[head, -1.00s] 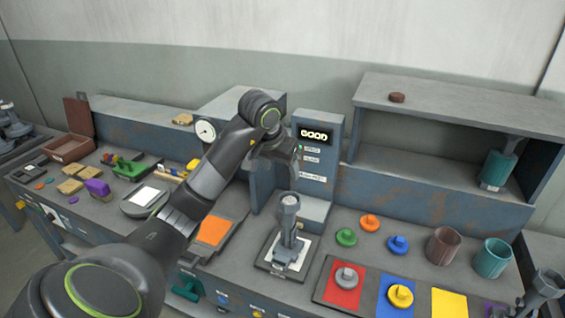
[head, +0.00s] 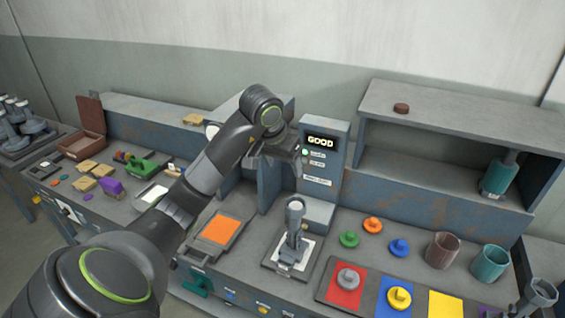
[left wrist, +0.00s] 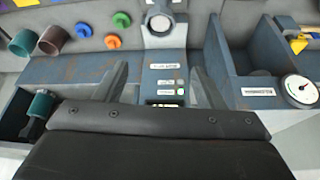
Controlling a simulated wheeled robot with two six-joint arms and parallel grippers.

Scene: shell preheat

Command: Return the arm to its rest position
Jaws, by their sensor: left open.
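My left arm reaches in from the left, and my left gripper (head: 284,150) is at the left side of the display post (head: 324,170). The post's screen reads "GOOD", with a lit green light (head: 305,152) below it. In the left wrist view the two fingers of my left gripper (left wrist: 158,70) stand wide apart with nothing between them. The post's labelled face (left wrist: 165,75) shows beyond and between them, upside down. In the head view the fingertips are partly hidden, and I cannot tell whether they touch the post.
A press-like stand (head: 294,238) is in front of the post. An orange plate (head: 217,229) lies left of it, and a red, blue and yellow tray (head: 331,298) lies right. Cups (head: 491,263) and a shelf (head: 470,107) are farther right. Above the bench is open space.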

